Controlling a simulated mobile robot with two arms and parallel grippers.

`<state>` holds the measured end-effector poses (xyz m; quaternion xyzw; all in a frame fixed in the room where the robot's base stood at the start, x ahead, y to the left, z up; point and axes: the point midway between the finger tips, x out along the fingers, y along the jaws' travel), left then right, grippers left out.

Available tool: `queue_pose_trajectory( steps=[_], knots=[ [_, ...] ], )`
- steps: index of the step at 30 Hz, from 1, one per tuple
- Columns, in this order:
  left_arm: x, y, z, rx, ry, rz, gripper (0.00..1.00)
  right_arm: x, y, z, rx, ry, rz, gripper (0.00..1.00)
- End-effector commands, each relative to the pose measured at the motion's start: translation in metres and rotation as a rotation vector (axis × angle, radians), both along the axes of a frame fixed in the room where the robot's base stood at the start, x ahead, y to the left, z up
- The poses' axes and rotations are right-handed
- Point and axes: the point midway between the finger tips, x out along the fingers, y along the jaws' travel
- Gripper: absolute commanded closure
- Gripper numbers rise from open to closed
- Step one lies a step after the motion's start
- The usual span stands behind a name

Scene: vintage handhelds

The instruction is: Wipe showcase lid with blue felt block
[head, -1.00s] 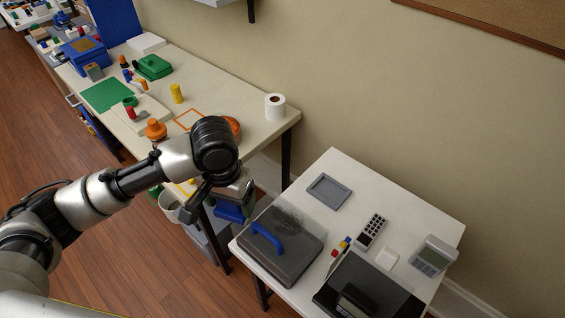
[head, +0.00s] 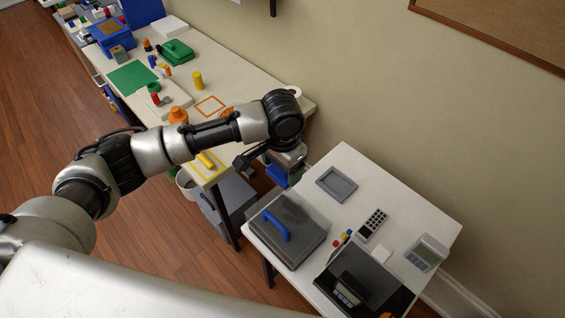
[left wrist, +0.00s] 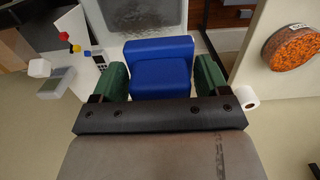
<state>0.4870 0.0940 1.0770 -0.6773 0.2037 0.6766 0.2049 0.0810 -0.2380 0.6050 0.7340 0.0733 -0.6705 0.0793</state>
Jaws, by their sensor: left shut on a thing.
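The lid (left wrist: 146,14) also shows at the top of the left wrist view. My left gripper (left wrist: 162,78) is shut on the blue felt block (left wrist: 158,60), which sits between its two green fingers. In the head view the left gripper (head: 281,168) hangs with the blue block beyond the case's back-left edge, apart from the lid. My right gripper is not in view.
The white table (head: 400,205) also holds a grey tray (head: 337,184), a keypad handheld (head: 372,224), a grey device (head: 427,252) and a black open case (head: 375,272). The long workbench (head: 240,85) with a paper roll (head: 294,91) stands left and behind.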

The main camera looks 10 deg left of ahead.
Motion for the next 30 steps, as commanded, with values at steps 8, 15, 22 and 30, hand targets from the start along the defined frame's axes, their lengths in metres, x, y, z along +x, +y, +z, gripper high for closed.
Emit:
queue_pose_trajectory(
  steps=[8, 15, 22, 30],
  knots=[
    [-0.001, 0.0, -0.022, 0.0, 0.002, 0.0, 0.44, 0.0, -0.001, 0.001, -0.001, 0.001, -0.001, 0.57],
    [-0.001, 0.0, -0.051, 0.0, 0.001, 0.0, 0.44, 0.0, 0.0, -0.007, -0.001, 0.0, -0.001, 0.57],
    [-0.001, 0.0, -0.079, 0.0, 0.001, 0.001, 0.44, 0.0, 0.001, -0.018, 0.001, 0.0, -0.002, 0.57],
    [-0.001, 0.0, -0.101, -0.001, 0.001, 0.0, 0.44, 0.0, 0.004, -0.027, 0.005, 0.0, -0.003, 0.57]
  ],
)
